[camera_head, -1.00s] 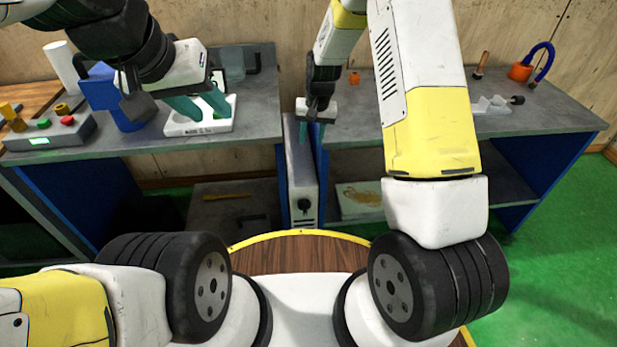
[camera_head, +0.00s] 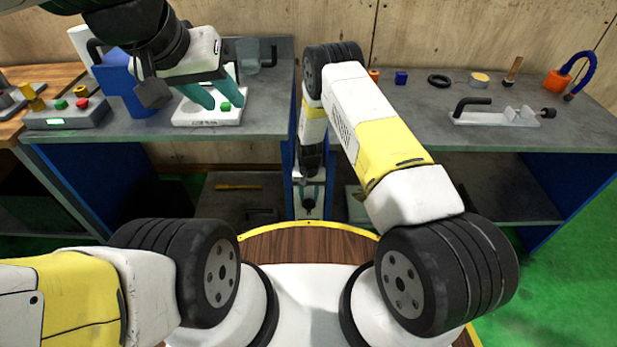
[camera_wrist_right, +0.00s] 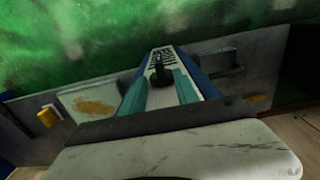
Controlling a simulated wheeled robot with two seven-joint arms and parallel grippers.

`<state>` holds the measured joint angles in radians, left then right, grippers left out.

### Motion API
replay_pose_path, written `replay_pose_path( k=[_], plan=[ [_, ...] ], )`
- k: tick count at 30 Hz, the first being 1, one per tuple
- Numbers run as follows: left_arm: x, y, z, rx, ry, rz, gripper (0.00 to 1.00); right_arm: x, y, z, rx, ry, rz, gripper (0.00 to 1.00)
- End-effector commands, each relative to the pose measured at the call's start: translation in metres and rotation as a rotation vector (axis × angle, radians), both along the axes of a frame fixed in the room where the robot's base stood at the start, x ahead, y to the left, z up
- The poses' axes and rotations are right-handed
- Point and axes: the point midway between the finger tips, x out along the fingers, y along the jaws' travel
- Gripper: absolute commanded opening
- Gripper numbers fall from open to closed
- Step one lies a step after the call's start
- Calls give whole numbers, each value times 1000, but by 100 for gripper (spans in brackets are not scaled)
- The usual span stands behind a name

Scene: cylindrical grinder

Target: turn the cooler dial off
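The cooler (camera_head: 297,212) is a narrow pale box between the two benches, mostly covered by my right arm in the head view. Its black dial (camera_head: 309,206) is on the front face; it also shows in the right wrist view (camera_wrist_right: 158,75). My right gripper (camera_head: 310,190) points down at the cooler. In the right wrist view its teal fingers (camera_wrist_right: 160,90) are apart, with the dial in line between their tips; I cannot tell whether they touch it. My left gripper (camera_head: 217,98) is open and empty above a white panel with a green button.
The white button panel (camera_head: 190,118) and a control box with red and green buttons (camera_head: 68,115) are on the left. A blue container (camera_head: 122,90) stands between them. The right bench (camera_head: 560,135) holds a fixture (camera_head: 495,115) and an orange lamp base (camera_head: 557,81).

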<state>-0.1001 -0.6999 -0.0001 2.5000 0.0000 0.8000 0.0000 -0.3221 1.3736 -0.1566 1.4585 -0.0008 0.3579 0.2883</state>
Motion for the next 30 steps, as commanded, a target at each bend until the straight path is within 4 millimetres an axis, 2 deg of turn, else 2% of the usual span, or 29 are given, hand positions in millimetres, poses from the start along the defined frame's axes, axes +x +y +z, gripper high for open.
replay_pose_path(
  k=[6,11,22,23,28,30],
  plan=[
    [0,0,0,0,0,0,36,-1,-1,-37,0,1,-1,36],
    [0,0,0,0,0,0,36,0,0,-56,0,1,0,36],
    [0,0,0,0,0,0,36,0,0,-63,1,-1,0,36],
    [0,0,0,0,0,0,36,0,0,-63,1,-1,0,32],
    [0,0,0,0,0,0,36,0,0,-62,1,0,0,0],
    [0,0,0,0,0,0,36,0,0,-62,1,0,0,0]
  ],
)
